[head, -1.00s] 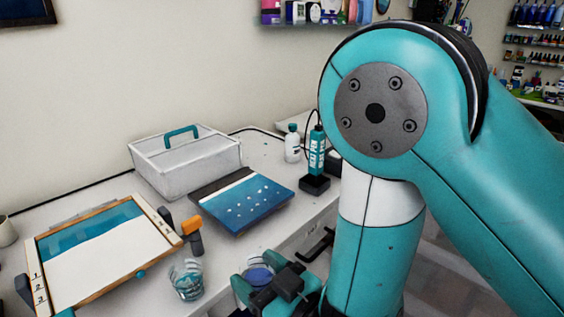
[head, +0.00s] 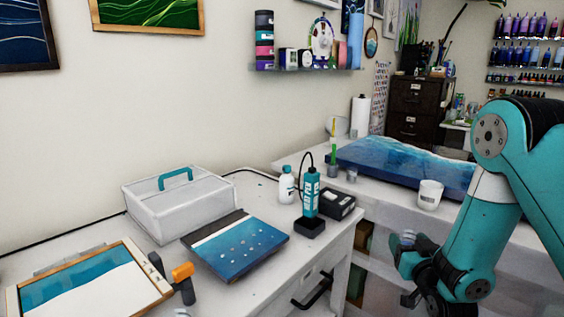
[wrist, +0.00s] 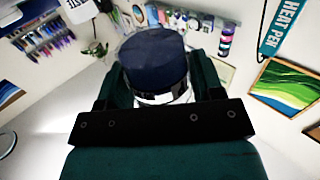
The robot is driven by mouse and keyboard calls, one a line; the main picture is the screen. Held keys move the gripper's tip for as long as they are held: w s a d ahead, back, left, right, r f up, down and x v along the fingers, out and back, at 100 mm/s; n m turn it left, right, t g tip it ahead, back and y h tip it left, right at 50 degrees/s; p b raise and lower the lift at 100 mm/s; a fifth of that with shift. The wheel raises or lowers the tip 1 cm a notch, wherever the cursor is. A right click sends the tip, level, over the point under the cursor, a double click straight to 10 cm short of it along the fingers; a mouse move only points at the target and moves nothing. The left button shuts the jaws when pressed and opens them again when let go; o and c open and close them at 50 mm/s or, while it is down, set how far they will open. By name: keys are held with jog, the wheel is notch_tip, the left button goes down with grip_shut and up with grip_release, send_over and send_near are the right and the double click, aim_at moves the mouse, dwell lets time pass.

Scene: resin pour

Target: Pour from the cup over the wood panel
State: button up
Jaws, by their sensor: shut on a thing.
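The wood panel (head: 100,290), wood-edged with a teal band across the top and a white area below, lies on the left table, cut off by the frame edge. My gripper (head: 409,256) is low at the right, well away from the panel, over the gap before the far bench. It is shut on the cup (head: 407,239), small and partly hidden there. In the wrist view the cup (wrist: 170,97) is clear with dark blue content, between the two fingers of my gripper (wrist: 162,88). I cannot tell its tilt, and no stream shows.
A blue panel (head: 245,247), a white box with a teal handle (head: 185,200), an orange-tipped tool (head: 183,275), a white bottle (head: 287,188) and a teal heat pen (head: 310,195) stand on the left table. The far bench holds a blue slab (head: 400,165) and a white cup (head: 430,195).

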jog(key=shift+r, duration=0.15)
jog(key=shift+a+r+p, duration=0.1)
jog(key=shift+r+p, duration=1.4)
jog(key=shift+r, duration=0.9)
jog(key=f, duration=0.2)
jog(key=s+f, duration=0.1)
jog(key=f, duration=0.2)
jog(key=s+f, duration=0.1)
jog(key=f, duration=0.1)
jog(key=shift+f, duration=0.25)
jog(key=s+f, duration=0.4)
jog(key=f, duration=0.3)
jog(key=shift+s, duration=0.1)
